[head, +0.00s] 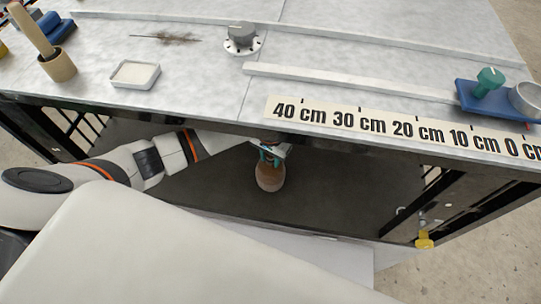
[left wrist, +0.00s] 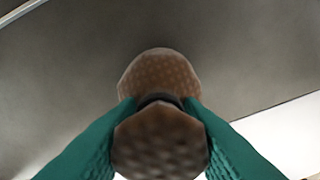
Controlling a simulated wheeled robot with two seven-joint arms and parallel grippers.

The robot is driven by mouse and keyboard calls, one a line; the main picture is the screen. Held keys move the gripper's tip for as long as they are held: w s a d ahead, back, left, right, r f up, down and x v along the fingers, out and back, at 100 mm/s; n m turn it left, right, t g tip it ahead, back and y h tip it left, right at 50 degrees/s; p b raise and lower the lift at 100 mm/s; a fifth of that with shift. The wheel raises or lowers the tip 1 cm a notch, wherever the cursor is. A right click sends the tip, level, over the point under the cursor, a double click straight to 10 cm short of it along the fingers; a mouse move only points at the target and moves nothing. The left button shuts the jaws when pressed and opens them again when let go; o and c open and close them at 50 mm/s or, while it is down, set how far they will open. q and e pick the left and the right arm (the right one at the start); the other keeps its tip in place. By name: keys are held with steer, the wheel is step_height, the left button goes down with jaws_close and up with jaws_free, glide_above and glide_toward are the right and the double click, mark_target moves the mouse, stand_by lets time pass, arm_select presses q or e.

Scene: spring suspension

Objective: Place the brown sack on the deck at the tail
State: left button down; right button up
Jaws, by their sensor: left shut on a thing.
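The brown sack (head: 270,178) is a small rounded bag, seen just beyond my left gripper (head: 272,153) in the head view. In the left wrist view the sack (left wrist: 160,72) has a dotted brown surface and a dark band at its neck. The teal fingers of my left gripper (left wrist: 160,103) are shut on that neck, one on each side. In the head view the sack shows below the bench's front edge, against the dark space under the top. My right gripper is not in view. I cannot make out which part is the deck at the tail.
The pale bench top (head: 200,75) carries a centimetre scale (head: 390,125), long rails and a grey knob (head: 240,36). A white dish (head: 135,74) and a wooden cup (head: 58,66) stand at left.

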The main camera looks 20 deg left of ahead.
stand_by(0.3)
arm_select(q)
steer(key=c, duration=1)
jaws_free()
steer(key=shift+f, duration=0.1)
steer(key=shift+o, duration=0.2)
steer(key=shift+r+b, duration=0.3)
steer(key=shift+r, duration=3.6)
